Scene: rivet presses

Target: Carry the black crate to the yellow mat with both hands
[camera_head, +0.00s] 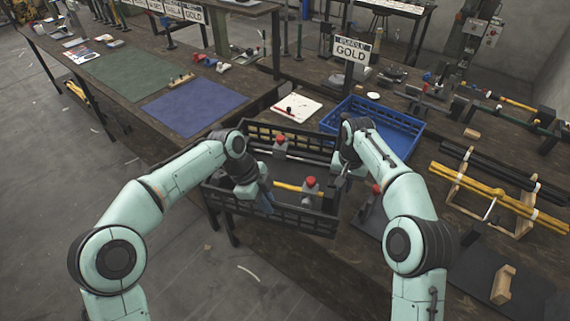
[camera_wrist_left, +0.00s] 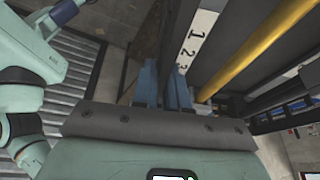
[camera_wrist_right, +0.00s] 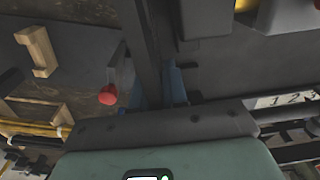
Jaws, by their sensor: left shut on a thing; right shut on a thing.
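The black crate (camera_head: 285,217) with slatted walls is in the middle of the head view. It holds red-topped grey pieces (camera_head: 310,184) and a yellow-handled tool (camera_head: 288,188). My left gripper (camera_head: 265,198) is shut on its left side wall; the blue fingers (camera_wrist_left: 163,88) pinch that wall in the left wrist view. My right gripper is shut on the opposite wall; its fingers (camera_wrist_right: 163,85) show in the right wrist view, but my arm mostly hides them in the head view. I see no yellow mat. I cannot tell whether the crate touches the table.
A blue crate (camera_head: 405,127) stands behind, by a GOLD sign (camera_head: 352,50). A wooden rack (camera_head: 462,178) with yellow and black bars stands right. Floor (camera_head: 60,200) is open at left.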

